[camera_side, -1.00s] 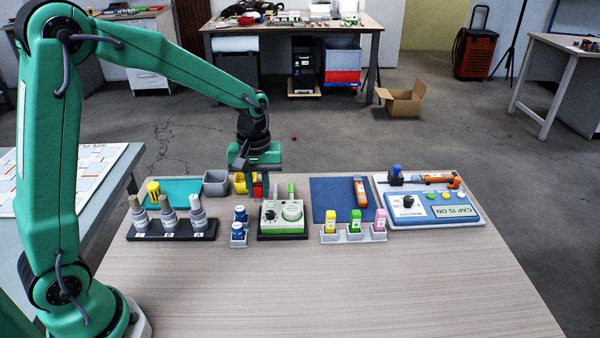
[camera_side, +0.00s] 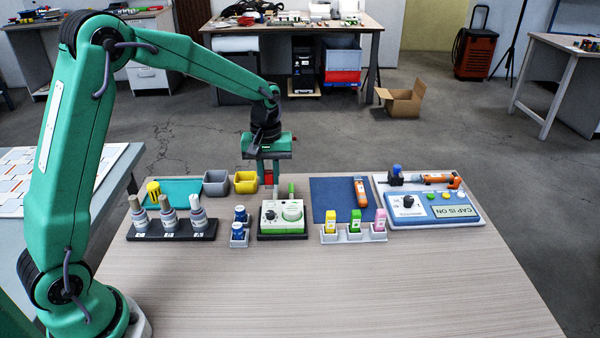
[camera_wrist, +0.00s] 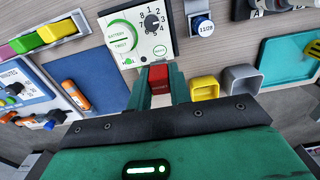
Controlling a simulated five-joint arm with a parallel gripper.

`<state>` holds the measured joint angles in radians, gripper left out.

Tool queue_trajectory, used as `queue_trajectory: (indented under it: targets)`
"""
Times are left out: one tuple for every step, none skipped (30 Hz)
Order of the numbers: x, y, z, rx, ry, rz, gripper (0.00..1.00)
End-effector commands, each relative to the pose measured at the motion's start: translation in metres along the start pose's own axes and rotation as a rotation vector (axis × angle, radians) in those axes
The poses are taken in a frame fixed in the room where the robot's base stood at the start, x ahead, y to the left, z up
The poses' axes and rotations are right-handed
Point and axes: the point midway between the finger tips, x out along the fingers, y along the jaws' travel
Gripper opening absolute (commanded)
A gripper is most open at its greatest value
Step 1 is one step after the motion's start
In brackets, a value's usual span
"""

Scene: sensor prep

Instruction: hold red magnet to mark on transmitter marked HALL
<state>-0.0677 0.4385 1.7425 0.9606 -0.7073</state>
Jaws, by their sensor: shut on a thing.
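My gripper (camera_side: 269,178) (camera_wrist: 159,72) is shut on the red magnet (camera_side: 268,177) (camera_wrist: 159,86). The magnet is a small red block between the two green fingers, with lettering on its face in the wrist view. The gripper is behind the white and green meter (camera_side: 283,217) (camera_wrist: 140,30), which has a dial and battery test markings; the magnet looks apart from it. An orange cylindrical device (camera_side: 360,191) (camera_wrist: 75,95) with a white label lies on the blue mat (camera_side: 328,205) (camera_wrist: 97,84). Another orange device (camera_side: 437,179) lies at the back right.
A yellow bin (camera_side: 245,182) (camera_wrist: 204,87) and a grey bin (camera_side: 216,183) (camera_wrist: 241,80) stand left of my gripper. A blue timer panel (camera_side: 410,218) is at right. The front of the table (camera_side: 320,290) is clear.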

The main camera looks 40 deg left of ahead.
Motion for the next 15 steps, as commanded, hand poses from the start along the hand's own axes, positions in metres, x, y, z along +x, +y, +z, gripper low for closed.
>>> queue_trajectory:
  targets:
    - [0.001, 0.0, 0.0, 0.0, -0.001, -0.001, 0.05]
    - [0.002, 0.0, 0.0, 0.0, -0.001, -0.001, 0.05]
    - [0.003, 0.0, 0.0, 0.0, -0.001, -0.001, 0.05]
    - [0.004, 0.0, 0.0, 0.0, -0.001, -0.001, 0.05]
    - [0.006, 0.0, 0.0, 0.0, -0.001, -0.001, 0.05]
    - [0.007, 0.0, 0.0, 0.0, -0.001, -0.001, 0.05]
    - [0.009, 0.0, 0.0, 0.0, -0.001, 0.0, 0.05]
    - [0.01, 0.0, 0.0, 0.0, 0.0, 0.0, 0.05]
    - [0.013, 0.0, 0.0, 0.0, -0.001, -0.001, 0.05]
    - [0.014, 0.0, 0.0, 0.0, -0.001, -0.001, 0.05]
    - [0.016, 0.0, 0.001, 0.0, -0.001, -0.001, 0.05]
    - [0.019, 0.0, 0.001, 0.0, -0.001, -0.001, 0.05]
    - [0.021, 0.0, 0.0, 0.0, -0.001, -0.001, 0.05]
    - [0.022, 0.0, 0.0, 0.0, -0.001, -0.001, 0.05]
    - [0.025, 0.0, 0.0, 0.0, -0.001, -0.001, 0.05]
